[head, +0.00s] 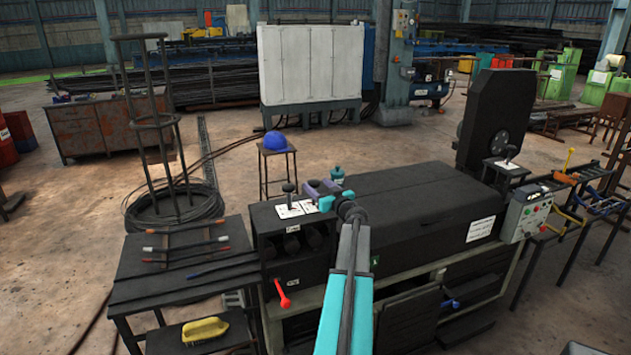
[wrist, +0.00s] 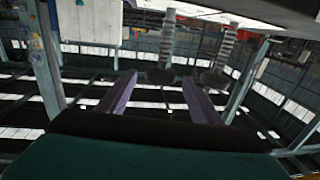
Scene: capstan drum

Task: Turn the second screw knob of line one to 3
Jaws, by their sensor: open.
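In the wrist view two threaded screws hang down in the picture from a pale surface, each with a dark round knob at its lower end: a left knob (wrist: 160,76) and a right knob (wrist: 216,81). I cannot tell which is the second of line one, and no numbers are readable. My gripper (wrist: 157,80) is open, with two purple fingers and nothing between them nearby. The left knob appears in the gap between the fingertips, farther off; the right knob appears outside the right finger. In the head view my gripper (head: 322,189) is above the machine's left end, and the screws are hidden.
A table (head: 170,270) with rods stands left. A stool with a blue cap (head: 274,141) is behind.

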